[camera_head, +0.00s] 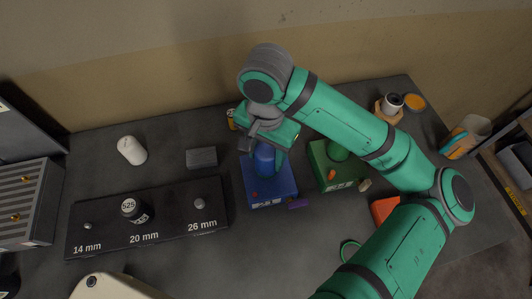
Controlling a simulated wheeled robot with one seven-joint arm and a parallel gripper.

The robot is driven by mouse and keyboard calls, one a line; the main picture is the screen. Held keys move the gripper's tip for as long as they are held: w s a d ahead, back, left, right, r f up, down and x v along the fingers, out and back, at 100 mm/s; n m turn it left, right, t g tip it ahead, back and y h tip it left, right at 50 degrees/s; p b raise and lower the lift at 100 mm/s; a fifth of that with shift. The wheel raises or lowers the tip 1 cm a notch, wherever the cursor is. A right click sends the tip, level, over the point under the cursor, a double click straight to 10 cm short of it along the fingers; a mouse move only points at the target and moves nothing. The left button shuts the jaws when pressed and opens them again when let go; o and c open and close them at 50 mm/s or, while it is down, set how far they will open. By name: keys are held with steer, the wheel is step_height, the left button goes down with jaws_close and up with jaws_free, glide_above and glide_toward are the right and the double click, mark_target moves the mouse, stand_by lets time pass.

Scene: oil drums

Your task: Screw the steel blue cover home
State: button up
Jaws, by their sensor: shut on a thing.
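The steel blue cover (264,158) sits upright over a blue base block (271,190) in the middle of the table. My gripper (267,150) is above the block, with its fingers around the upper part of the cover, shut on it. The fingers and wrist hide the cover's top. The contact between the cover and the block is too small to judge, so I cannot tell how deep the cover sits.
The front middle table is mostly clear.

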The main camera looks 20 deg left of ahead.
steer(key=m, duration=0.6)
steer(key=shift+w, duration=0.1)
steer(key=o, duration=1.4)
steer(key=shift+c, duration=0.2)
